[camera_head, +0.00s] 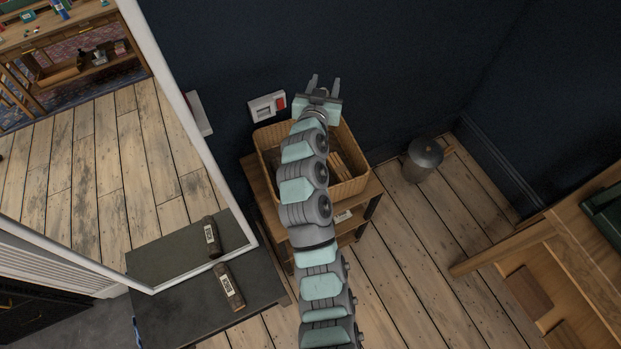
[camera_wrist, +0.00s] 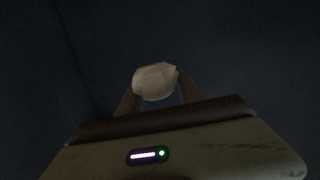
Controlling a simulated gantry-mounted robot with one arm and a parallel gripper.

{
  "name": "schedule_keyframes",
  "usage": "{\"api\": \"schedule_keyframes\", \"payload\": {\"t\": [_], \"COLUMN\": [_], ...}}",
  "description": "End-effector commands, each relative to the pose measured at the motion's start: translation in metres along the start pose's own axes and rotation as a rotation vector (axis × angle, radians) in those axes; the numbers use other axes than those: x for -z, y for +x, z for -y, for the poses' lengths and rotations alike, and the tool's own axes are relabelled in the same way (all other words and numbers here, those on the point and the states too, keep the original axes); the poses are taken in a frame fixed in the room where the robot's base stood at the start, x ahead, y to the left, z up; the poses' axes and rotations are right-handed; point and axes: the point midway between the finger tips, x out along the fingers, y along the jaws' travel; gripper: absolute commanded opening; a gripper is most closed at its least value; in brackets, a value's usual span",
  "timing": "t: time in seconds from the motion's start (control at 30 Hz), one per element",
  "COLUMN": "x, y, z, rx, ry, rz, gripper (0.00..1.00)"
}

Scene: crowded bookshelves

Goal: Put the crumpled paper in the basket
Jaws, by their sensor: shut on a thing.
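My gripper (camera_head: 323,82) is above the far side of the wicker basket (camera_head: 266,136), in front of the dark wall. In the wrist view my gripper (camera_wrist: 158,92) is shut on the crumpled paper (camera_wrist: 155,79), a pale, rounded lump between the fingertips. The paper cannot be made out in the head view. The basket stands on a small wooden shelf unit (camera_head: 262,190). My arm crosses over the basket and hides its middle. Some brown items (camera_head: 343,172) show inside the basket at its right.
A metal bin (camera_head: 423,160) stands on the floor right of the basket. A mirror (camera_head: 90,180) and a dark table (camera_head: 215,312) with a labelled object (camera_head: 228,287) are at left. Wooden furniture (camera_head: 560,255) is at right.

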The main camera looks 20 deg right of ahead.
Motion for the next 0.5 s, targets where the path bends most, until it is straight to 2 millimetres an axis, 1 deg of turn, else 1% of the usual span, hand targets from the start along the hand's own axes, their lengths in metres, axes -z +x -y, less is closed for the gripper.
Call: {"api": "schedule_keyframes", "payload": {"t": [0.03,0.2,0.33,0.5], "x": [-0.013,-0.013,-0.011,-0.003], "y": [0.017,0.056,0.081,0.105], "z": [-0.002,-0.011,-0.015,-0.020], "rx": [-0.018,-0.072,-0.104,-0.136], "ry": [0.008,0.020,0.027,0.031], "rz": [-0.001,0.002,0.004,0.004], "gripper": [0.05,0.05,0.04,0.04]}}
